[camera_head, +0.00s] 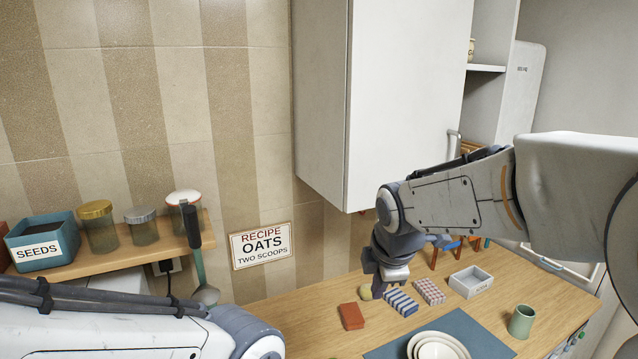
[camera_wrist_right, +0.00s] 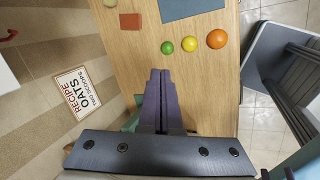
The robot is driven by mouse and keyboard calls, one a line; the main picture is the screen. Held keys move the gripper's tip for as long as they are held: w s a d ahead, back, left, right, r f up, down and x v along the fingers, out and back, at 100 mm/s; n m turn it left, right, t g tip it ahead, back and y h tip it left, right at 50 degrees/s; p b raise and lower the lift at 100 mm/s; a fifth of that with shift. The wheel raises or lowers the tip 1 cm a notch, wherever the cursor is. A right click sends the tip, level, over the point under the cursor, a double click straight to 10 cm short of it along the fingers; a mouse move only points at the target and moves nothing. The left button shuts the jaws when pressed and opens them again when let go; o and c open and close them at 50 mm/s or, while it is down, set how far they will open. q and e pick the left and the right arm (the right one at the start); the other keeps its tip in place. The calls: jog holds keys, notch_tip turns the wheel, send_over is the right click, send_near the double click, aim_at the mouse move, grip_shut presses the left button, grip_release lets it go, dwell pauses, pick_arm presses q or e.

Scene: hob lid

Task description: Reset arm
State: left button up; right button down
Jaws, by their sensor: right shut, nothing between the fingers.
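My right arm (camera_head: 450,205) comes in from the right in the head view and bends down at the elbow beside the white wall cabinet. My left arm (camera_head: 110,325) lies across the lower left of the head view. Its gripper is out of the picture.
A red block (camera_head: 351,316), a striped block (camera_head: 401,301), a grey tray (camera_head: 471,281), a green cup (camera_head: 521,321) and stacked bowls (camera_head: 440,346) stand on the counter. A shelf (camera_head: 120,258) with jars is left.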

jog(key=s+a+f+m+g+b, duration=0.2)
jog(key=s+f+m, duration=0.3)
jog(key=s, duration=0.8)
jog(key=s+a+f+m+g+b, duration=0.2)
jog(key=s+a+f+m+b, duration=0.2)
jog(key=s+f, duration=0.6)
jog(key=s+m+b, duration=0.1)
jog(key=s+m, duration=0.1)
jog(key=s, duration=0.1)
jog(key=shift+a+f+m+g+y, duration=0.2)
jog(key=shift+f+m+g+y, duration=0.1)
jog(key=shift+f+g+y, duration=0.1)
